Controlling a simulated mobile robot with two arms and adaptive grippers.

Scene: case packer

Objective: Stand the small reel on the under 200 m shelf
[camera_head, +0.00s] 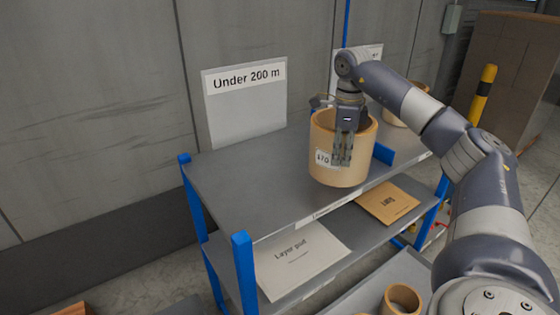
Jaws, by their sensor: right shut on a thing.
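A tan hollow reel (325,160) is upright at the top deck of a grey rack, right of the "Under 200 m" sign (245,88). Its white label is partly hidden by the gripper and seems to read 170. My right gripper (342,160) points down and is shut on the reel's near wall, with fingers over its front. The reel's base is close to the front edge of the shelf (240,180); I cannot tell if it touches. My left gripper is not in view.
A blue divider (384,154) stands just right of the reel. Another tan reel (420,92) is behind my right arm. A lower shelf holds a layer pad (298,258) and a brown sheet (388,203). One more reel (402,297) is at the bottom. The shelf's left part is clear.

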